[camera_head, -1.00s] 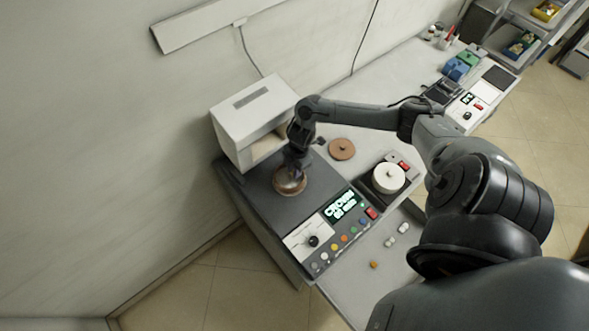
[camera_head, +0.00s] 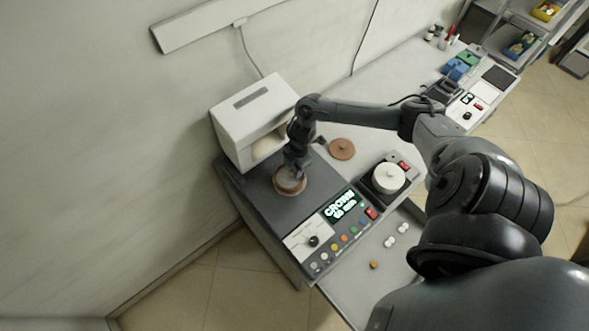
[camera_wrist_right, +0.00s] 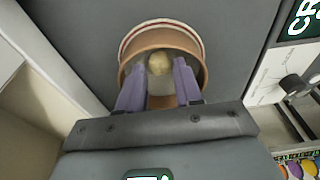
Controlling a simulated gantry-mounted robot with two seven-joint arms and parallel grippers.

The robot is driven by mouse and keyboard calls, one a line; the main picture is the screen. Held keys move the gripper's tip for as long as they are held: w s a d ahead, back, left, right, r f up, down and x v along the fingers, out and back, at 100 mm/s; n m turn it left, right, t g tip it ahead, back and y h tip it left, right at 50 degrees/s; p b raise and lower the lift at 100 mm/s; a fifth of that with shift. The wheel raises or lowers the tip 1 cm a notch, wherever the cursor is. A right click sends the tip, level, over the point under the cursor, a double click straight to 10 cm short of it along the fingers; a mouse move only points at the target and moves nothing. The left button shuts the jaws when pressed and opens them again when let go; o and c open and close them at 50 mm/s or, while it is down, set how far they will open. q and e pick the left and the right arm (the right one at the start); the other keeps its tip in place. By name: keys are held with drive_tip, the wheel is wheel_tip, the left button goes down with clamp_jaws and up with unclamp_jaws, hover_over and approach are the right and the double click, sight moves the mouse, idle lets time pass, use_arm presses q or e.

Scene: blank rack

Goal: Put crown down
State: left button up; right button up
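My right gripper (camera_head: 291,176) reaches down into a shallow brown round dish (camera_head: 289,188) on the dark top of the unit. In the right wrist view, its two purple fingers (camera_wrist_right: 159,68) stand apart inside the dish (camera_wrist_right: 190,37). A small pale yellowish rounded piece, likely the crown (camera_wrist_right: 159,63), shows between and just beyond the fingertips. A gap seems to show on each side of it, and I cannot tell whether it touches the dish floor. The head view does not show it clearly. My left gripper is out of view.
A white box-shaped oven (camera_head: 254,108) with an open front stands behind the dish. A control panel (camera_head: 327,228) with a lit display lies in front. A brown lid (camera_head: 342,149) and a white round lidded pot (camera_head: 389,178) are to the right. Small pieces (camera_head: 389,242) lie on the bench.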

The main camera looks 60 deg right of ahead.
wheel_tip(320, 180, up, 10)
drive_tip(key=d, duration=0.2)
drive_tip(key=w+a+f+t+y, duration=0.1)
drive_tip(key=a+t, duration=0.2)
drive_tip(key=a, duration=0.8)
drive_tip(key=w+a+f+t, duration=0.1)
drive_tip(key=a+f+t, duration=0.1)
drive_tip(key=a, duration=1)
drive_tip(key=s+a+r+m+g+h, duration=0.1)
drive_tip(key=s+r+m, duration=0.2)
drive_tip(key=s+m, duration=0.2)
drive_tip(key=s+a+r+m+g+h, duration=0.1)
drive_tip(key=s+r+m, duration=0.2)
drive_tip(key=s+m, duration=0.3)
drive_tip(key=shift+s+r, duration=0.25)
drive_tip(key=shift+s, duration=0.55)
drive_tip(key=shift+r, duration=0.1)
